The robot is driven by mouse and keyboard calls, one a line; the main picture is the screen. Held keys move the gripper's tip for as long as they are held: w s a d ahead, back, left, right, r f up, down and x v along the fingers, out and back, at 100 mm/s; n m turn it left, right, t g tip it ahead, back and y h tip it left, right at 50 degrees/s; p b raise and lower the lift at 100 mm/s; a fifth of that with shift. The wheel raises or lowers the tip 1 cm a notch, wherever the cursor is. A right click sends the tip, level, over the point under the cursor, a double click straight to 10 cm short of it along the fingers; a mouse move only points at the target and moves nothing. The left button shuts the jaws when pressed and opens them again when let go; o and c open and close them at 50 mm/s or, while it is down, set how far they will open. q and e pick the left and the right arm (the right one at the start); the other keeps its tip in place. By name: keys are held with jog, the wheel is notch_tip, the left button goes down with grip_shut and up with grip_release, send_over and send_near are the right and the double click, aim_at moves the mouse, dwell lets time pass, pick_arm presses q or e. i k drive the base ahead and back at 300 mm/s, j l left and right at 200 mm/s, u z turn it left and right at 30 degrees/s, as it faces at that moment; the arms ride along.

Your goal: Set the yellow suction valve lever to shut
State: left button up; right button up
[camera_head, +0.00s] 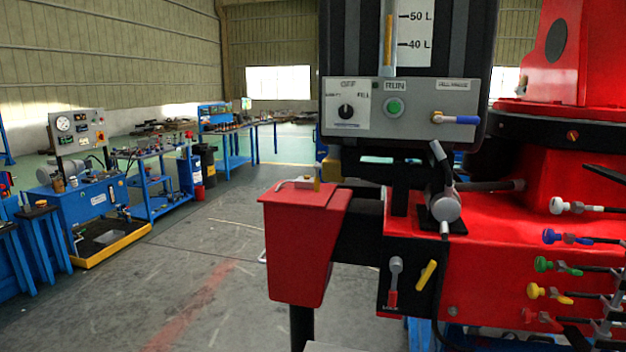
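A short yellow lever (426,275) sits on a black plate on the front of the red machine, right of the middle of the head view. It is tilted, its upper end leaning right. I take it for the suction valve lever, but I can read no label on it. Just left of it is a grey lever (396,266) with a red lower part. Neither of my grippers is in view, and nothing touches the yellow lever.
Above is a control panel (382,104) with a black knob, a green button and a blue-handled lever (455,119). Coloured hose couplings (537,291) stick out at the right. A red box (300,245) juts out at left. Open floor (190,265) lies further left, before blue workbenches.

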aim_at(317, 177)
jog(key=i+j+z, duration=0.15)
jog(key=j, duration=0.35)
jog(key=i+j+z, duration=0.1)
jog(key=j, duration=0.4)
jog(key=j+z, duration=0.15)
jog(key=j, duration=0.4)
jog(key=i+j+z, duration=0.1)
jog(key=j, duration=0.2)
jog(key=i+j+z, duration=0.25)
jog(key=j, duration=0.35)
jog(key=i+j+z, duration=0.2)
jog(key=i+j, duration=0.2)
jog(key=j, duration=0.25)
jog(key=i+j+z, duration=0.1)
jog(key=j, duration=0.25)
jog(key=i+j+z, duration=0.1)
jog(key=j, duration=0.25)
jog(key=i, duration=0.1)
